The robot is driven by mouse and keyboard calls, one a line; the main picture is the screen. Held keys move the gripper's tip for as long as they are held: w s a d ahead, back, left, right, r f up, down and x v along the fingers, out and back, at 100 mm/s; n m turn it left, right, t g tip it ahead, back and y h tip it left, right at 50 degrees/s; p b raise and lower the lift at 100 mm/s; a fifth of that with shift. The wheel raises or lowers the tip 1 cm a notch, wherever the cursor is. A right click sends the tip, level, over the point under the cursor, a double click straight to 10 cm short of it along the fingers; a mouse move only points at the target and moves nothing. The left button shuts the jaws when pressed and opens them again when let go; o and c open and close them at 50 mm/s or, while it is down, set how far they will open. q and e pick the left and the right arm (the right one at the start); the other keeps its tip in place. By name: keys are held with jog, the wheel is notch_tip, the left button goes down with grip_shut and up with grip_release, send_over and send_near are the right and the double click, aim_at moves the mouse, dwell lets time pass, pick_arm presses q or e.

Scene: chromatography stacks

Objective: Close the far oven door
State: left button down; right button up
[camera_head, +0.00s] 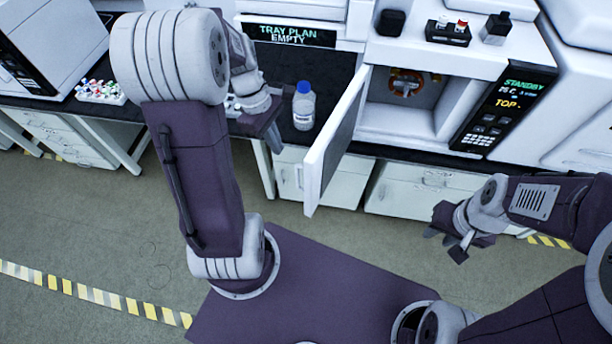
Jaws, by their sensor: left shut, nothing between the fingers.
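A white oven (395,135) stands on the bench right of centre, with its cavity showing. Its door (336,137) is open, hinged at the left side of the opening and swung out toward me.
The blue-capped bottle (303,106) stands on the dark bench between my left gripper and the door. A vial rack (101,92) and a white instrument (50,45) are at the left. Small items, including a black tray (448,33), sit on the oven top. Floor is open before the cabinets.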

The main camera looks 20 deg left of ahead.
aim_at(299, 173)
pick_arm(q)
jog(key=d+f, duration=0.1)
jog(key=f, duration=0.2)
jog(key=d+f, duration=0.2)
jog(key=f, duration=0.1)
jog(key=d+f+p, duration=0.1)
jog(key=d+f, duration=0.1)
jog(key=f, duration=0.1)
jog(key=shift+d+f, duration=0.25)
jog(key=shift+f, duration=0.05)
jog(key=shift+s+d, duration=0.1)
jog(key=shift+d, duration=0.4)
jog(key=shift+a, duration=0.1)
